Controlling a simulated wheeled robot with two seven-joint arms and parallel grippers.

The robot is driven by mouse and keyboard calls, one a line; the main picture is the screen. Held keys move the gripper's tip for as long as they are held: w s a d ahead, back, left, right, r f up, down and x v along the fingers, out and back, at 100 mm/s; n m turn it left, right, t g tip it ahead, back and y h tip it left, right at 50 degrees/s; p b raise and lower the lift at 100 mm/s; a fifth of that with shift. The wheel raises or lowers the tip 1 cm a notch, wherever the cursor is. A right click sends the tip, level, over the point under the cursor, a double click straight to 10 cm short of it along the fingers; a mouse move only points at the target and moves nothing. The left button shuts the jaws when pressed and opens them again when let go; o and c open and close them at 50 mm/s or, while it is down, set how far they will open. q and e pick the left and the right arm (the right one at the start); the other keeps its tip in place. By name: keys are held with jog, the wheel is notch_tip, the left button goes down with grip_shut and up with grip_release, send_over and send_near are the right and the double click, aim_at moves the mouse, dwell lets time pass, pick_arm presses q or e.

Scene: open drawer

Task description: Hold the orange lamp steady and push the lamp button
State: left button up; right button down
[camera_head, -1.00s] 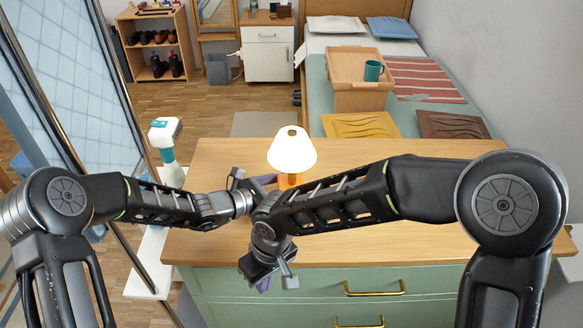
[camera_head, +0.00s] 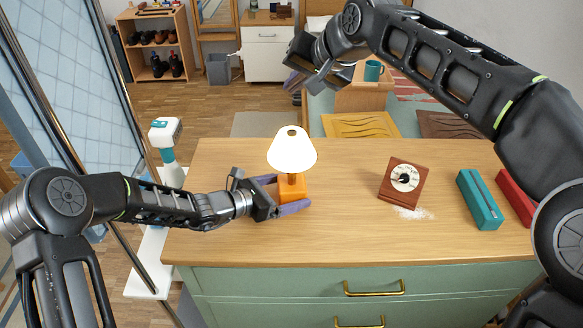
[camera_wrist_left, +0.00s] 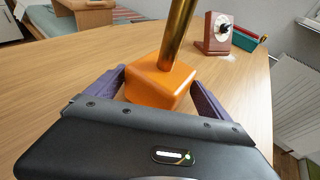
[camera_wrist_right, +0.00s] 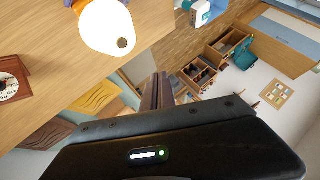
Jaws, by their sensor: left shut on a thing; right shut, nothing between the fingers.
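The lamp has an orange block base (camera_head: 291,190), a brass stem and a glowing white shade (camera_head: 292,152). It stands upright on the wooden dresser top (camera_head: 340,240). My left gripper (camera_head: 286,194) is shut on the base, with a purple finger on each side; the left wrist view also shows the base (camera_wrist_left: 160,85) between the fingers. My right gripper (camera_head: 292,80) is raised high, beyond the dresser's far edge, shut and empty. The right wrist view shows the lampshade (camera_wrist_right: 107,27) apart from its shut fingers (camera_wrist_right: 156,92). I cannot make out the lamp button.
A brown block with a white dial (camera_head: 403,182) stands right of the lamp, with white powder beside it. A teal box (camera_head: 480,200) and a red box (camera_head: 515,194) lie farther right. A spray bottle (camera_head: 167,150) stands left. The dresser top's front is clear.

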aim_at(295, 134)
jog(key=shift+d, duration=0.1)
dwell(0.3)
jog(key=shift+f, duration=4.35)
jog(key=shift+f, duration=0.15)
jog(key=shift+f, duration=0.3)
jog(key=shift+r, duration=0.45)
jog(key=shift+r, duration=0.1)
